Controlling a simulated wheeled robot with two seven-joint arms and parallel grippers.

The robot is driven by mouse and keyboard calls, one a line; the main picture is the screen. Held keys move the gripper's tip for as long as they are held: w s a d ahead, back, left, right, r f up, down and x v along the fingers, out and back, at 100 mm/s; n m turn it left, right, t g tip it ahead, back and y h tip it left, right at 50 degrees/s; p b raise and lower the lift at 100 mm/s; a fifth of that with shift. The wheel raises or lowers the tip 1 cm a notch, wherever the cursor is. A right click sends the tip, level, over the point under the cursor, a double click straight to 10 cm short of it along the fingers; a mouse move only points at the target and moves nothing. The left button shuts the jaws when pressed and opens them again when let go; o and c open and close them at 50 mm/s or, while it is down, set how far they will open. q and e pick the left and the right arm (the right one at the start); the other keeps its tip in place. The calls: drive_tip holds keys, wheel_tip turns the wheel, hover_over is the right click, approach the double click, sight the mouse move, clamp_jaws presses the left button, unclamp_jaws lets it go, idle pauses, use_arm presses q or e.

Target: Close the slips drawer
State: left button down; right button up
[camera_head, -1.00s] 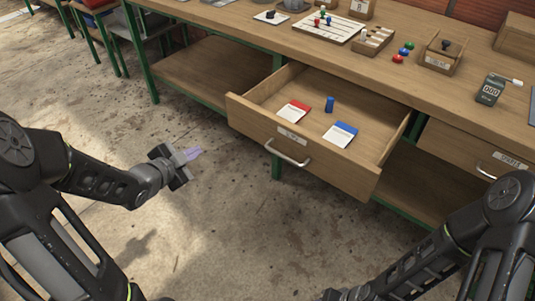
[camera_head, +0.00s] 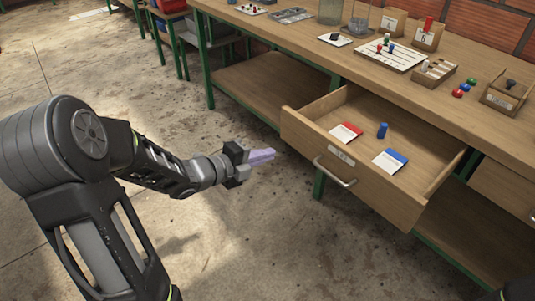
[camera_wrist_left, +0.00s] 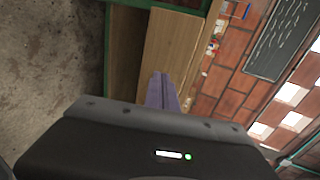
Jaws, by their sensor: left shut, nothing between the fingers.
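The slips drawer (camera_head: 375,195) is pulled out from under the bench. It has a metal bar handle (camera_head: 335,171) and a label on its front. Inside lie a red-and-white slip pad (camera_head: 346,132), a blue-and-white slip pad (camera_head: 390,160) and a small blue cylinder (camera_head: 382,130). My left gripper (camera_head: 263,156), with purple fingers, is shut and empty. It is in front of the drawer's left side, apart from the handle. In the left wrist view the shut fingers (camera_wrist_left: 162,92) point toward a wooden panel (camera_wrist_left: 170,55). My right gripper is out of view.
The wooden bench top (camera_head: 335,62) carries a game board (camera_head: 390,53), a tray of pieces (camera_head: 437,72), wooden boxes and red and blue buttons. A lower shelf (camera_head: 270,90) and green legs stand left of the drawer. The concrete floor in front is open.

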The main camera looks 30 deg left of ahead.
use_arm(q)
drive_tip(key=b, duration=0.1)
approach(304, 141)
drive_tip(key=x, duration=0.5)
drive_tip(key=shift+d+f, duration=0.15)
drive_tip(key=shift+w+d, duration=0.2)
drive_tip(key=shift+w, duration=0.4)
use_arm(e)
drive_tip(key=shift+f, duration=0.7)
use_arm(q)
drive_tip(key=shift+w+d, duration=0.1)
drive_tip(key=shift+w, duration=0.05)
